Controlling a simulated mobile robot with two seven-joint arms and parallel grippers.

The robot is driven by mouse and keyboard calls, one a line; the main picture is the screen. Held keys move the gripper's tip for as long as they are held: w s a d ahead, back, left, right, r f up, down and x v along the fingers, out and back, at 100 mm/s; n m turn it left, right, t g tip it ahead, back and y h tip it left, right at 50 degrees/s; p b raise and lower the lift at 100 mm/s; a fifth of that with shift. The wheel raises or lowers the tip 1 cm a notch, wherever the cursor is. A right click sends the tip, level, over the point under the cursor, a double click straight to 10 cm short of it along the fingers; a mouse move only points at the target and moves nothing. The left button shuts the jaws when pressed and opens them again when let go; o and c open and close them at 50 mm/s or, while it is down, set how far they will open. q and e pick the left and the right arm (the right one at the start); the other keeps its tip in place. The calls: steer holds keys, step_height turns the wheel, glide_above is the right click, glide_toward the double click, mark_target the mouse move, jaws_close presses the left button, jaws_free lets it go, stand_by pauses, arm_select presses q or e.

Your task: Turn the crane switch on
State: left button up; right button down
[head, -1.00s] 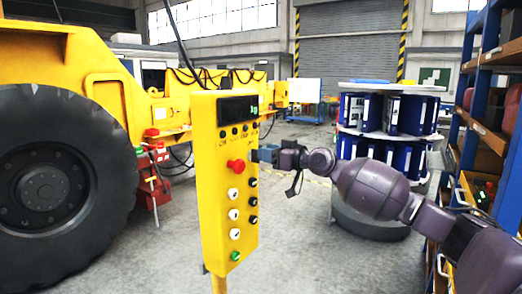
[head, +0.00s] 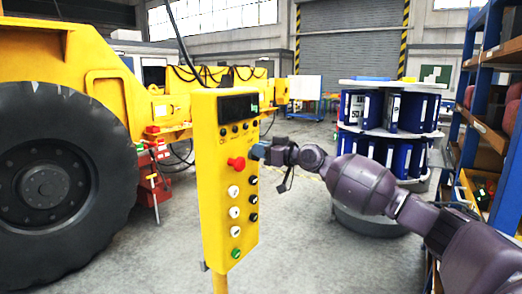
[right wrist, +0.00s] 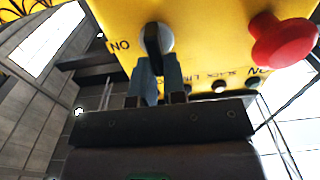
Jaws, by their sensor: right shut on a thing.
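A yellow control panel (head: 209,195) stands upright on a post in the middle of the head view. My right gripper (head: 257,151) is at the panel's right side, level with its upper part. In the right wrist view the right gripper (right wrist: 158,64) is shut on a black switch knob (right wrist: 153,37) with a pale ring. The knob's grip points roughly up and down in that view, and an "ON" label is to its left. In the head view the gripper hides this knob. My left gripper is not in view.
A red mushroom button (head: 236,164) sits close to the gripper, also in the right wrist view (right wrist: 283,40). White and black knobs and a green button (head: 236,254) are lower. A yellow vehicle with a large tyre (head: 45,185) is left; shelves (head: 490,120) are right.

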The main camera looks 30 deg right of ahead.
steer(key=shift+m, duration=0.3)
steer(key=shift+w+d+f+m+p, duration=0.1)
steer(key=shift+d+f+m+p, duration=0.2)
steer(key=shift+m+p, duration=1.7)
steer(key=shift+w+d+f+m+p, duration=0.15)
steer(key=shift+d+f+m, duration=0.15)
steer(key=shift+m, duration=3.45)
steer(key=shift+w+d+f+m+p, duration=0.1)
steer(key=shift+d+f+m+p, duration=0.2)
steer(key=shift+m+p, duration=1.7)
steer(key=shift+m+b, duration=0.85)
steer(key=shift+m, duration=0.2)
steer(key=c, duration=1.2)
jaws_free()
